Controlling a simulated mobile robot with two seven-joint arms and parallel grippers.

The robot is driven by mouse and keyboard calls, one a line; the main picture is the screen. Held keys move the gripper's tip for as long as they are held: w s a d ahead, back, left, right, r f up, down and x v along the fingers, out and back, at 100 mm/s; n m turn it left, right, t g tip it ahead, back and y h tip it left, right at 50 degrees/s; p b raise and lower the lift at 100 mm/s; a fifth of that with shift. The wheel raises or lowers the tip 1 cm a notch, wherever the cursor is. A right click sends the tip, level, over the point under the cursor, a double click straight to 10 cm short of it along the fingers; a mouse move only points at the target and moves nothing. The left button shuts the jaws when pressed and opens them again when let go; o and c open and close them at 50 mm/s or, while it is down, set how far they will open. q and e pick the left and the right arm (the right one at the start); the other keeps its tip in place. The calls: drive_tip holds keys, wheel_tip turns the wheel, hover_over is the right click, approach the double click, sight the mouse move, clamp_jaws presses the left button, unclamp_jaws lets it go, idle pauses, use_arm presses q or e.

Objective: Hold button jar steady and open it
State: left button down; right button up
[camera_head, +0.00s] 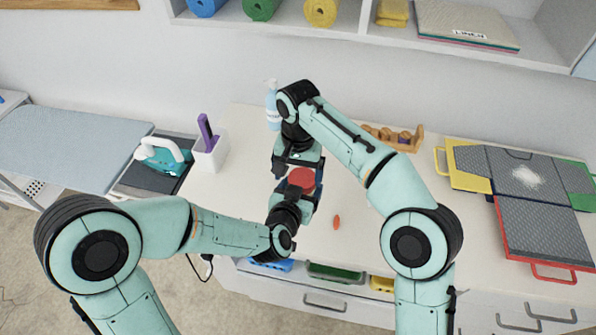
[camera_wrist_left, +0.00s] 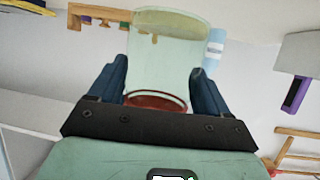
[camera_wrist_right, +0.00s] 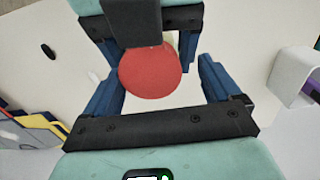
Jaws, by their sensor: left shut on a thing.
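The button jar is a clear greenish jar (camera_wrist_left: 165,55) with a red lid (camera_head: 302,180). In the left wrist view the jar stands between the two dark blue fingers of my left gripper (camera_wrist_left: 155,82), which is shut on it. The lid also shows as a red disc in the right wrist view (camera_wrist_right: 150,72). My right gripper (camera_wrist_right: 160,85) is open, with its fingers apart on either side of the lid and a visible gap at the right finger. In the head view my left gripper (camera_head: 296,197) is in front of the lid and my right gripper (camera_head: 299,164) behind it. The arms hide most of the jar.
A spray bottle (camera_head: 272,105) stands behind the grippers. A white holder (camera_head: 210,155) and an iron (camera_head: 160,153) are at left. A small orange-red item (camera_head: 336,222) lies on the white table (camera_head: 350,190).

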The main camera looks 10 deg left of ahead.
drive_tip(key=shift+s+a+r, duration=0.1)
drive_tip(key=shift+a, duration=0.05)
drive_tip(key=c, duration=1.1)
drive_tip(key=o, duration=1.1)
drive_tip(key=shift+a, duration=0.1)
drive_tip(key=shift+o, duration=0.2)
wheel_tip(320, 180, up, 4)
drive_tip(key=shift+r, duration=0.2)
drive_tip(key=r, duration=0.1)
drive_tip(key=d+r, duration=0.1)
drive_tip(key=r, duration=0.1)
drive_tip(key=shift+s+d+r, duration=0.1)
drive_tip(key=shift+d+r, duration=0.15)
drive_tip(key=shift+c, duration=0.2)
drive_tip(key=shift+s+f, duration=0.1)
drive_tip(key=shift+f, duration=3.85)
drive_tip(key=shift+c, duration=0.3)
